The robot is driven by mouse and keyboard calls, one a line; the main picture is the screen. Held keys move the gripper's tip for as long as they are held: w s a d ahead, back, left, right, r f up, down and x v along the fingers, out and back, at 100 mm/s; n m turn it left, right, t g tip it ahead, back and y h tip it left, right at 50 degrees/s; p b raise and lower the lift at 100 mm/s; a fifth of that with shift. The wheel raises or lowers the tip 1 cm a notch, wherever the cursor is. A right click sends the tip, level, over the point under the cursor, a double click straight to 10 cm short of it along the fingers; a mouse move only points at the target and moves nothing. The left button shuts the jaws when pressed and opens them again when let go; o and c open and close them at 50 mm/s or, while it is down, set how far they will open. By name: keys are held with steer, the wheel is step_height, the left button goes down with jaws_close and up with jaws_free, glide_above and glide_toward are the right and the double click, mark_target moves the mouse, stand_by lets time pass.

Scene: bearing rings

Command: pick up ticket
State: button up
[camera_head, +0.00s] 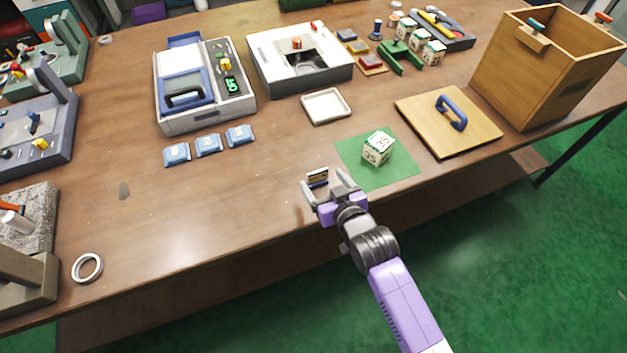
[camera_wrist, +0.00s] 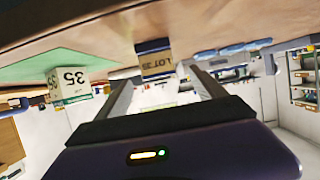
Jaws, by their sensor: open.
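The ticket (camera_head: 317,175) looks like a small tan card with a dark edge, near the table's front edge, left of the green mat. In the wrist view the ticket (camera_wrist: 157,66) shows upside-down print on its tan face, with a dark blue part at the table side. My gripper (camera_head: 323,180) is open, with its fingers pointing toward the ticket. In the wrist view the ticket appears between and beyond the fingertips of my gripper (camera_wrist: 163,84). I cannot tell whether either finger touches it.
A white cube marked 35 (camera_head: 377,148) sits on the green mat (camera_head: 405,172), right of my gripper. A wooden lid (camera_head: 478,138) with a blue handle lies beyond. A pale tray (camera_head: 326,107) and several blue blocks (camera_head: 208,145) are behind.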

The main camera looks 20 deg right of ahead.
mark_target(318, 173)
steer(key=shift+p+x, duration=0.5)
steer(key=shift+x, duration=2.15)
steer(key=shift+d+r, duration=0.1)
steer(key=shift+d, duration=0.05)
steer(key=c, duration=1.4)
steer(key=shift+c, duration=0.5)
steer(key=shift+r, duration=0.1)
